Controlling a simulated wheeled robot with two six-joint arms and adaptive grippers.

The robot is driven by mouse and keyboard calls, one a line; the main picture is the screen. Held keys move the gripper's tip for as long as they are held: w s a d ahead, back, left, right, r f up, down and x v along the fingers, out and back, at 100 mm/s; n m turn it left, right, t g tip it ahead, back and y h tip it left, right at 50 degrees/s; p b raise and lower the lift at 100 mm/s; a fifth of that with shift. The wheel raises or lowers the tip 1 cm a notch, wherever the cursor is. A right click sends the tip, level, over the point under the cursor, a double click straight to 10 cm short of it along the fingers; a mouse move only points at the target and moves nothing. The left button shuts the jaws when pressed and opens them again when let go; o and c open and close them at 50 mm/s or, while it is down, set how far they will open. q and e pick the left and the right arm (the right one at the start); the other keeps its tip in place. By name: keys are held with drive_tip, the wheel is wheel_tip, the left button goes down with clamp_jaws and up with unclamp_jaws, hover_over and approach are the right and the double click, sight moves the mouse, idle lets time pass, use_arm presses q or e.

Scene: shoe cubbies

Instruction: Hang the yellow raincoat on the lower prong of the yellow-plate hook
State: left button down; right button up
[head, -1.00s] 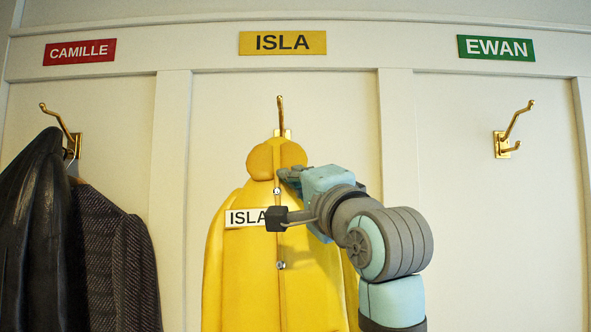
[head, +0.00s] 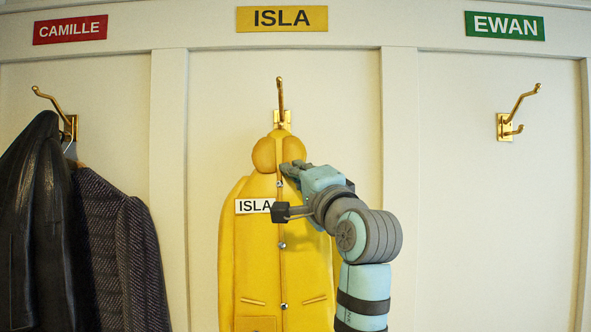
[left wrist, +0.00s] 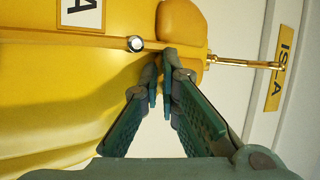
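The yellow raincoat (head: 285,270) hangs upright in front of the middle panel, with a white ISLA tag on its chest. It also fills the left of the left wrist view (left wrist: 60,110). The brass hook (head: 281,100) is under the yellow ISLA plate (head: 282,18). Its long upper prong shows above the collar; its lower prong is hidden behind the collar. I cannot tell whether the coat touches that prong. My left gripper (head: 288,169) is at the collar, its fingertips nearly together (left wrist: 161,76) on the coat's upper front. My right gripper is not in view.
On the left, a black leather coat (head: 35,220) and a dark tweed coat (head: 118,250) hang from the hook (head: 62,110) under the red CAMILLE plate. The double hook (head: 512,118) under the green EWAN plate is empty. Raised vertical strips (head: 399,150) separate the panels.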

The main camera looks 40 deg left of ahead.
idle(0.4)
use_arm(q)
drive_tip(key=c, duration=1.7)
unclamp_jaws()
drive_tip(key=shift+d+f, duration=0.1)
